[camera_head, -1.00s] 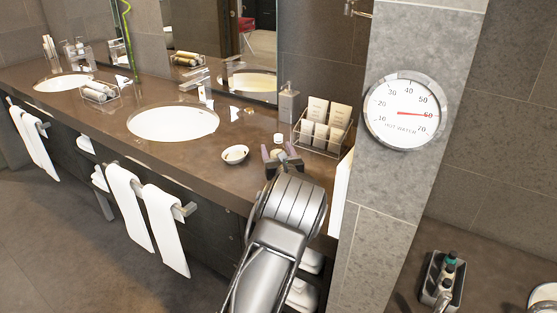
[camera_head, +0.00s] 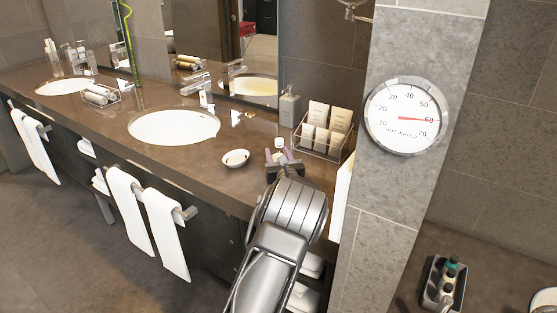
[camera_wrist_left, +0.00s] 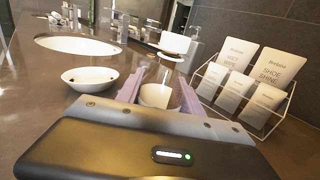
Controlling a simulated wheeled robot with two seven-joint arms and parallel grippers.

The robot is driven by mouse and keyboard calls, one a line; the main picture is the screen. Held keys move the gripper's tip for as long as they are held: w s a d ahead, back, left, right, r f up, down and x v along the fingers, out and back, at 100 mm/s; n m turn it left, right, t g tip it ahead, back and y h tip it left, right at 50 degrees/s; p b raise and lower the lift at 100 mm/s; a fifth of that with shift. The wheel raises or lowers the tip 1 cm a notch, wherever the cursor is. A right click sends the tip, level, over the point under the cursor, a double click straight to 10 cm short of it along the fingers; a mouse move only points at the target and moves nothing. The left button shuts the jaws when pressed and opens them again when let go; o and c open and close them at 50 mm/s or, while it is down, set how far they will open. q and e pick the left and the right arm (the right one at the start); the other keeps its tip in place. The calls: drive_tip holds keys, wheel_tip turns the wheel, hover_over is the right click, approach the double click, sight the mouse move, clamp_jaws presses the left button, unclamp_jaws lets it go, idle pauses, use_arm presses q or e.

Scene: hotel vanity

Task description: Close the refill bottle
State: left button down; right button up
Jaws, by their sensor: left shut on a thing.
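The refill bottle has a pale cream body (camera_wrist_left: 157,95) and stands on the brown counter near its front edge. A white lid (camera_wrist_left: 174,43) shows above and behind the body in the left wrist view; it looks raised, though its join to the bottle is unclear. The lid is also visible in the head view (camera_head: 279,142). My left gripper (camera_head: 283,158) has its purple fingers on either side of the bottle body and is shut on it. The fingers and wrist hide the lower part of the bottle. My right gripper is not in view.
A small white bowl (camera_head: 236,158) is left of the bottle. A wire rack with cards and packets (camera_head: 322,132) stands to its right. A grey soap dispenser (camera_head: 289,108) stands behind, near the mirror. The sink (camera_head: 174,126) lies farther left. Some counter is clear between them.

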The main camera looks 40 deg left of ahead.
use_arm(q)
wheel_tip(320, 180, up, 10)
drive_tip(key=shift+b, duration=0.4)
idle(0.5)
drive_tip(key=c, duration=1.4)
unclamp_jaws()
clamp_jaws()
drive_tip(key=shift+f, duration=0.1)
